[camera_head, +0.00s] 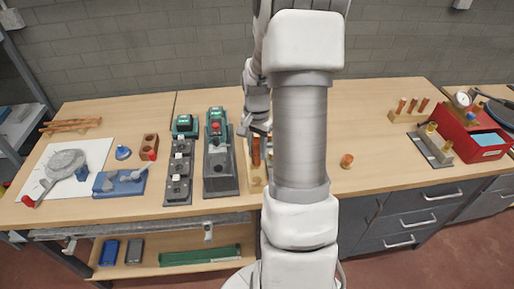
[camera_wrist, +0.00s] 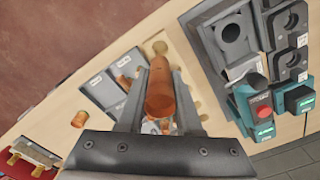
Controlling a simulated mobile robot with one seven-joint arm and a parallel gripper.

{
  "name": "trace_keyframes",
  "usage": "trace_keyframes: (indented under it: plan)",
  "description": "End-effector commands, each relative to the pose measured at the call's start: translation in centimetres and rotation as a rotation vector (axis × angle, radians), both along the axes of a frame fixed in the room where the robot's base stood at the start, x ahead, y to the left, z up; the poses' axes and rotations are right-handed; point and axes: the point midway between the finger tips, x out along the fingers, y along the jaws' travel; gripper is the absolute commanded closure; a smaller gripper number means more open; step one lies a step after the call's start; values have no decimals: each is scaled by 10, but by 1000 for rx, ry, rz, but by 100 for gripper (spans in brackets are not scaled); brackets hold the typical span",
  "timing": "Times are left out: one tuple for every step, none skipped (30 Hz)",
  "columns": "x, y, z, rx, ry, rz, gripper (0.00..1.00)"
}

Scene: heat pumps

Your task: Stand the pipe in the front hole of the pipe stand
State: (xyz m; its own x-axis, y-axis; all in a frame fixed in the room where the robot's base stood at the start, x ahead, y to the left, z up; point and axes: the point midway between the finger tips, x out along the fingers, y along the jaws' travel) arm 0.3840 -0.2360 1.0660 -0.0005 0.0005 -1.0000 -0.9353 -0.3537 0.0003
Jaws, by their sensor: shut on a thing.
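The pipe is a copper-coloured cylinder (camera_wrist: 160,92) in the wrist view. My gripper (camera_wrist: 157,104) is shut on it, with one finger on each side. In the head view the pipe (camera_head: 256,152) shows as a short orange-brown upright piece below my gripper (camera_head: 258,126). The pipe stand seems to be the light wooden strip (camera_wrist: 207,102) with round holes, behind and beside the pipe in the wrist view. In the head view its near part (camera_head: 247,178) shows left of my arm. I cannot tell whether the pipe's lower end is in a hole.
A grey fixture with a red button (camera_head: 219,160) stands close left of the stand. Dark grey plates (camera_wrist: 103,88) lie on its other side in the wrist view. A loose copper piece (camera_head: 346,160) lies on the bench to the right, with clear bench around it. My arm hides the middle.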

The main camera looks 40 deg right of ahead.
Motion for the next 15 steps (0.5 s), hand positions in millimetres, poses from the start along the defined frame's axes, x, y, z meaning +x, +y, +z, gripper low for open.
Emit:
trace_keyframes:
  plan:
    - [0, 0, 0, 0, 0, 0, 100]
    - [0, 0, 0, 0, 0, 0, 100]
    - [0, 0, 0, 0, 0, 0, 100]
    - [0, 0, 0, 0, 0, 0, 100]
    - [0, 0, -1, 0, 0, 0, 100]
    - [0, 0, -2, 0, 0, 1, 100]
    - [0, 0, -3, 0, 0, 1, 100]
    - [0, 0, -4, 0, 0, 1, 100]
    - [0, 0, -6, 0, 0, 1, 100]
    - [0, 0, -7, 0, 0, 1, 100]
    - [0, 0, -9, 0, 0, 1, 100]
    - [0, 0, -11, 0, 0, 1, 100]
    - [0, 0, -13, 0, 0, 2, 100]
    - [0, 0, -14, 0, 0, 2, 100]
    - [0, 0, -16, 0, 0, 2, 100]
